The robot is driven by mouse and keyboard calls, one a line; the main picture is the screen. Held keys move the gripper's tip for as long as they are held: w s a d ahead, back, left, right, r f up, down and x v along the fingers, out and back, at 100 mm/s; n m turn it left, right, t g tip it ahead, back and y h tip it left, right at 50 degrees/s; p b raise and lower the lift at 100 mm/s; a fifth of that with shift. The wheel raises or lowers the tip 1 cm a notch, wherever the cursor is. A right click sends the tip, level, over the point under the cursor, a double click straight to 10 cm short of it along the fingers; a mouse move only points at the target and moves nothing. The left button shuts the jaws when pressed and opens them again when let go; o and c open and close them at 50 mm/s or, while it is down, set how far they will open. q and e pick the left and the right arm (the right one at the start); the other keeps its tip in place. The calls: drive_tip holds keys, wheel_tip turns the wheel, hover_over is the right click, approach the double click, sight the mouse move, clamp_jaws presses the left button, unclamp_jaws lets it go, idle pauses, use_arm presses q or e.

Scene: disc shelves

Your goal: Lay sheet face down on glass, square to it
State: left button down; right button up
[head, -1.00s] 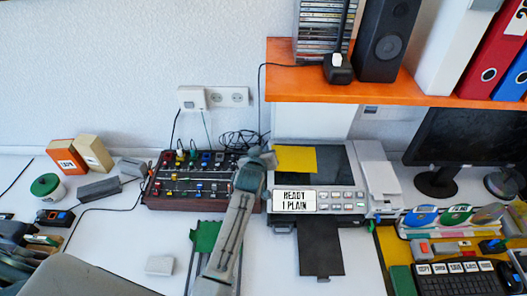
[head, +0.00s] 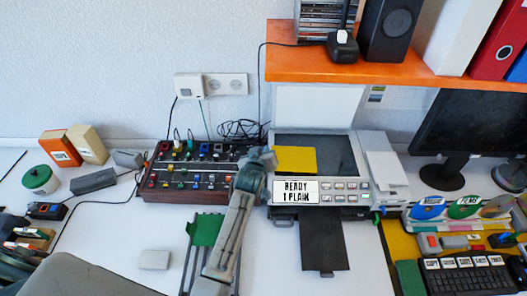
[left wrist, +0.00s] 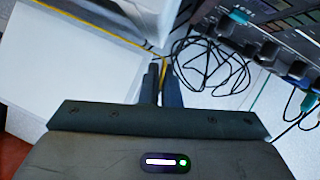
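A yellow sheet (head: 296,160) lies flat over the left front part of the copier's dark glass (head: 336,152). I cannot tell whether it touches the glass. Its sides look roughly in line with the glass. My left gripper (head: 268,157) is at the sheet's left edge, shut on it. In the left wrist view its two fingers (left wrist: 161,84) are close together, with the sheet showing only as a thin yellow edge line. The white lid (head: 318,110) stands raised behind the glass. My right gripper is not in view.
The copier's front panel (head: 297,191) reads "READY 1 PLAIN". A mixer (head: 190,178) stands left of the copier, with loose cables (head: 242,129) behind. An orange shelf (head: 390,71) overhangs the back. A monitor (head: 465,125) is at right. The white desk front is mostly clear.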

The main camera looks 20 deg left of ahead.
use_arm(q)
drive_tip(key=shift+f+b, duration=0.35)
drive_tip(key=shift+f, duration=0.2)
drive_tip(key=c, duration=2.1)
unclamp_jaws()
drive_tip(key=o, duration=0.5)
drive_tip(key=shift+s+d+r+p, duration=0.1)
drive_tip(key=shift+s+r+p, duration=0.25)
drive_tip(key=shift+s+p, duration=0.3)
drive_tip(key=p+v, duration=0.6)
drive_tip(key=v, duration=0.3)
drive_tip(key=shift+s+p, duration=0.2)
drive_tip(key=shift+p, duration=0.15)
